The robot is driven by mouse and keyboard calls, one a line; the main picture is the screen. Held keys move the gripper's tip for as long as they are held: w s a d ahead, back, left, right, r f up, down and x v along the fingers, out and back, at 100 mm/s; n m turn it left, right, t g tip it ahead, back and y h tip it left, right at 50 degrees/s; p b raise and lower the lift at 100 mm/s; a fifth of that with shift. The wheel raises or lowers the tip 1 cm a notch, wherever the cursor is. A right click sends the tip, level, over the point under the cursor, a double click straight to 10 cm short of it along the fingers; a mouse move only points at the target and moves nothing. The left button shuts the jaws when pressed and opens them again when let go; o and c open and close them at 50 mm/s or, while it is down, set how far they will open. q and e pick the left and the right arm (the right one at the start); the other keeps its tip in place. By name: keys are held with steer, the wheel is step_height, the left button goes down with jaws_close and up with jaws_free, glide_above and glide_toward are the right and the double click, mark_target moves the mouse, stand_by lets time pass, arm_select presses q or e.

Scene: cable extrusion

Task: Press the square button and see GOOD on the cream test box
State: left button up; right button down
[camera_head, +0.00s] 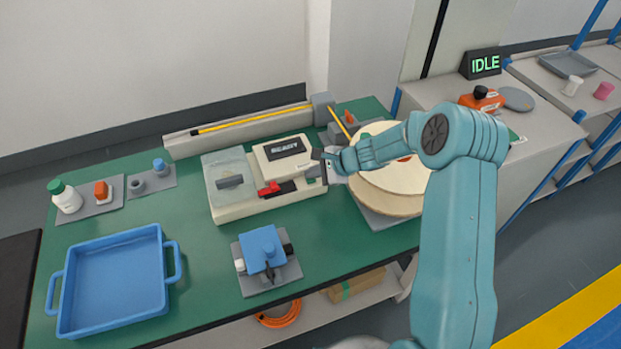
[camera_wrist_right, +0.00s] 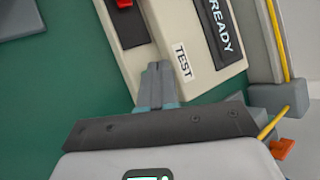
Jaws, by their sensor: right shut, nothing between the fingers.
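The cream test box (camera_head: 258,208) stands at the back middle of the green bench, with a clear lid at its left. Its dark display (camera_head: 285,149) reads READY, also legible in the wrist view (camera_wrist_right: 221,28). A red part (camera_head: 268,189) sits in a dark strip on the box. My right gripper (camera_head: 325,156) is at the box's right end; its shut, empty fingers (camera_wrist_right: 155,72) point onto the cream top beside a TEST label (camera_wrist_right: 183,60). I see no square button; the fingers may hide it. Contact cannot be told. My left gripper is out of view.
A large cable reel (camera_head: 384,203) stands close right of the box. A blue-topped fixture (camera_head: 262,250) is in front, and a blue tray (camera_head: 110,285) is front left. A yellow rod (camera_head: 255,119) lies behind. A separate sign (camera_head: 484,63) reads IDLE.

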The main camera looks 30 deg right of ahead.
mark_target(314, 181)
steer(key=shift+f, duration=0.2)
stand_by(0.5)
steer(key=shift+r+p, duration=0.4)
steer(key=shift+r, duration=0.5)
steer(key=shift+r, duration=0.1)
step_height(314, 181, up, 5)
steer(key=p, duration=0.4)
stand_by(0.6)
